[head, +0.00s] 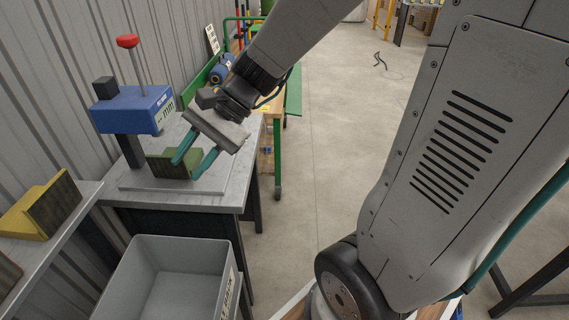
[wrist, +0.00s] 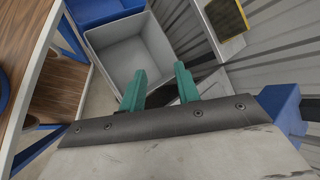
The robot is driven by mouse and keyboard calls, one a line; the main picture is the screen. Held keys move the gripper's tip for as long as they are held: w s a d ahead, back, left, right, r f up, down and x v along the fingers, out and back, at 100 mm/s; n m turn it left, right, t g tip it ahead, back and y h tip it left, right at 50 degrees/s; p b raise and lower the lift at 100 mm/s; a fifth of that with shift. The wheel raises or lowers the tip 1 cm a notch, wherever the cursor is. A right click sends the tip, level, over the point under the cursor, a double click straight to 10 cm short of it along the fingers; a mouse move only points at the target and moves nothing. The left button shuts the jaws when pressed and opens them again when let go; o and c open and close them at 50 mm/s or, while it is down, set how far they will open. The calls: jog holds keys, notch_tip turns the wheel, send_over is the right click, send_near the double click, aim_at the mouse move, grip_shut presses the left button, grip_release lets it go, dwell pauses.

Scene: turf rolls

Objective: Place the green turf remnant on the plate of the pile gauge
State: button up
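The green turf remnant (head: 160,164), an olive-green block with a dark face, stands on the pale plate (head: 215,186) of the pile gauge, below its head. The pile gauge (head: 132,110) has a blue head with a red knob on a grey bench. My gripper (head: 187,166) has teal fingers, set apart, in front of the remnant's right part in the head view; I cannot tell whether they touch it.
A grey bin (head: 225,258) stands in front of the bench; it also shows in the wrist view (wrist: 128,55). A yellow remnant (head: 25,215) lies on a shelf at the left. A corrugated wall (head: 60,70) runs behind.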

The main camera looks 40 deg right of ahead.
jog(key=s+d+r+n+h, duration=0.1)
jog(key=s+d+n+h, duration=0.3)
jog(key=s, duration=0.3)
jog(key=s+d+r+n+h, duration=0.2)
jog(key=s+d+n+h, duration=0.2)
jog(key=s+n, duration=0.3)
jog(key=shift+s+d+h, duration=0.3)
jog(key=shift+s+h, duration=0.3)
jog(key=shift+s, duration=0.2)
